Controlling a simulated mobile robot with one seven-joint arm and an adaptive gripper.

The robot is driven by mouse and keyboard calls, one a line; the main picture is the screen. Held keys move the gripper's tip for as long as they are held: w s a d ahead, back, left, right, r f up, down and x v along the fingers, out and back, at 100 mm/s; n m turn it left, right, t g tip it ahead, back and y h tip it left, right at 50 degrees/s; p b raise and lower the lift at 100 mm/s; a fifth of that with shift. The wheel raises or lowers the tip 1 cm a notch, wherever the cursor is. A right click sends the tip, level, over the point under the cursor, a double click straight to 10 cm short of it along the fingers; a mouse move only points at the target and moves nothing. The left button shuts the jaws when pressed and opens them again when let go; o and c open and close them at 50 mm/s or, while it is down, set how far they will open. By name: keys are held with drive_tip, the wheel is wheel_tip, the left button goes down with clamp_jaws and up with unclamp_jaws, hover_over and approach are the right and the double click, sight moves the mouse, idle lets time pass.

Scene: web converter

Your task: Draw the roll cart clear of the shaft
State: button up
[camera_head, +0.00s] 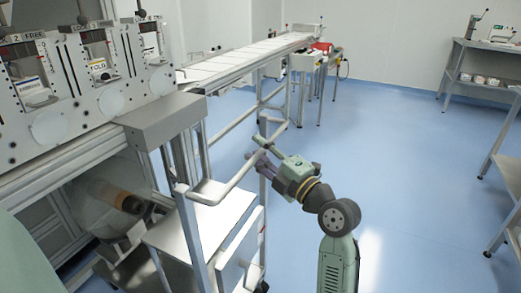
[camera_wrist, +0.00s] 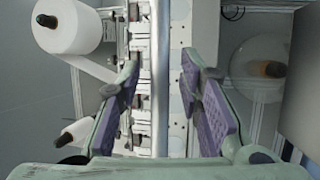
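The roll cart (camera_head: 190,235) is a grey metal frame with pale panels, standing beside the machine at lower centre-left in the head view. Its bent tube handle (camera_head: 228,188) sticks out to the right, toward my arm. My gripper (camera_head: 257,150) is at the handle's far right part. In the wrist view a pale upright bar (camera_wrist: 160,85), seemingly the handle, runs between the two purple finger pads, with a gap on both sides. The fingers are open. The shaft end (camera_head: 131,204), dark with a tan core, shows under the machine, left of the cart; its roll is partly hidden.
The machine (camera_head: 90,75) with its slotted front panel fills the left. A long conveyor table (camera_head: 235,62) runs behind the cart. A shelf rack (camera_head: 480,80) stands at far right. The blue floor (camera_head: 410,180) to the right of my arm is open.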

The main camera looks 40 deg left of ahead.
drive_tip(key=shift+c, duration=0.3)
clamp_jaws()
idle(0.5)
